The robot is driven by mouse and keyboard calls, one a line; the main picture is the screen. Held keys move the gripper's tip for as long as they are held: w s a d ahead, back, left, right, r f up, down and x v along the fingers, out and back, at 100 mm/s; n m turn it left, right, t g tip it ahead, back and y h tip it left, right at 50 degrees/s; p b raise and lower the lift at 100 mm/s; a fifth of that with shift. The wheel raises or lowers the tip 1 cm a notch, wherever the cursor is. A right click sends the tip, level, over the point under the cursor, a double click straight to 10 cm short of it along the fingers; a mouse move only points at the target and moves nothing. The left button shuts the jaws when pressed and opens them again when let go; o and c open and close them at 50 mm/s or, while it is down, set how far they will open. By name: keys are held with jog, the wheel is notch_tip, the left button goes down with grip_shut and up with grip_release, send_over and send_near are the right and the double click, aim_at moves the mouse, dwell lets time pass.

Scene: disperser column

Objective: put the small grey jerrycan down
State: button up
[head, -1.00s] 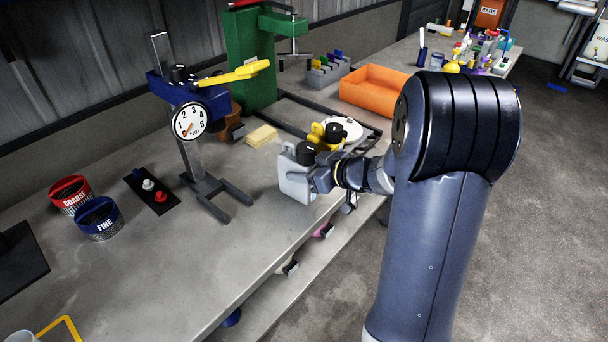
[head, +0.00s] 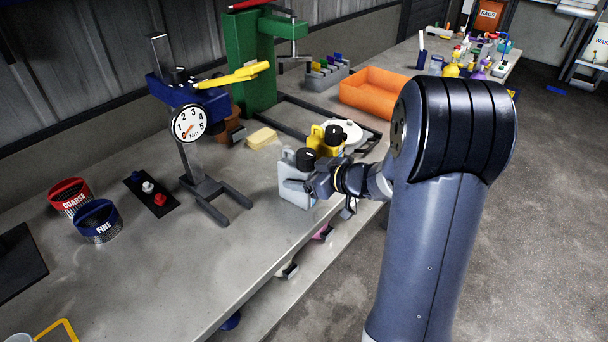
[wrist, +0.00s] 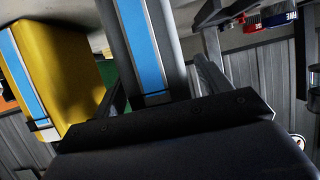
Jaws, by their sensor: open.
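The small grey jerrycan (head: 292,186), with a black cap, stands upright near the bench's front edge and appears to rest on the bench top. My gripper (head: 304,186) is around it from the right, with its jaws open. In the wrist view the grey jerrycan (wrist: 172,45), with a blue stripe, is between the fingers. Its base and any small gap to the fingers are hard to make out.
A yellow jerrycan (head: 327,142) stands close behind the grey one; it also shows in the wrist view (wrist: 62,75). A yellow sponge (head: 261,138), gauge stand (head: 198,170) and orange tray (head: 374,92) are around. Bench to the left of the grey can is clear.

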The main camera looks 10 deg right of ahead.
jog(key=p+v, duration=0.2)
jog(key=v, duration=1)
jog(key=b+x, duration=0.2)
jog(key=x, duration=1)
jog(key=shift+w+a+f, duration=0.1)
jog(key=shift+a+f, duration=0.05)
jog(key=shift+f, duration=0.1)
jog(key=shift+r+p, duration=0.4)
jog(key=shift+r, duration=1.15)
jog(key=shift+f, duration=0.1)
